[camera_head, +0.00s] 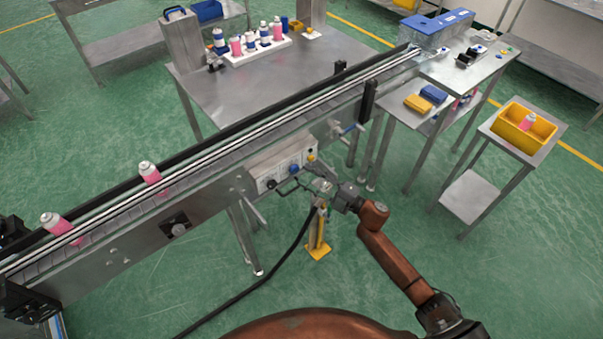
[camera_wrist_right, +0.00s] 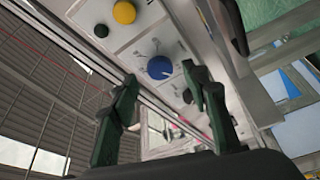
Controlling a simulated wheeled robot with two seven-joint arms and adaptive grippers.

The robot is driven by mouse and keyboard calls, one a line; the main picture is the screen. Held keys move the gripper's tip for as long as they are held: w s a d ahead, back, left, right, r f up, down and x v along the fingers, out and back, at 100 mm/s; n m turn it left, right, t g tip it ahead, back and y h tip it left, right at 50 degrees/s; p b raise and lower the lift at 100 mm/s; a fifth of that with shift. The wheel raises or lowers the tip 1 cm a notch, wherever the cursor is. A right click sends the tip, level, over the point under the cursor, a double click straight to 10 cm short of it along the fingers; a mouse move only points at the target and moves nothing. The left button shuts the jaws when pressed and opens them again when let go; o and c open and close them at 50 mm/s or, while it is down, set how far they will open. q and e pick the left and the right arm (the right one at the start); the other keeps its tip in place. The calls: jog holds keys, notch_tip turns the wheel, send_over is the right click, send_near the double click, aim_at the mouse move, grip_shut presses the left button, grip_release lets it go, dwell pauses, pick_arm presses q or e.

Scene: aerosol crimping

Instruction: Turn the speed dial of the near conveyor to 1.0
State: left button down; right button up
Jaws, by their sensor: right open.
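The near conveyor (camera_head: 190,208) runs diagonally from lower left to upper right, with a control panel (camera_head: 262,172) on its front side. In the right wrist view the panel carries a round blue dial (camera_wrist_right: 160,68) with marks around it. A yellow knob (camera_wrist_right: 124,12) and a small black knob (camera_wrist_right: 101,30) are above it, and another dark knob (camera_wrist_right: 187,96) is below. The scale numbers and dial setting are too small to read. My right gripper (camera_wrist_right: 159,76) is open, with the blue dial showing between its fingertips; contact cannot be told. My left gripper is out of view.
A yellow-based post (camera_head: 318,245) stands below my right gripper. Behind are a steel table (camera_head: 200,92) with a white tray of bottles (camera_head: 254,50), and a side stand with a yellow bin (camera_head: 535,137).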

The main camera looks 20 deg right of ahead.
jog(key=v, duration=0.8)
jog(key=shift+s+d, duration=0.25)
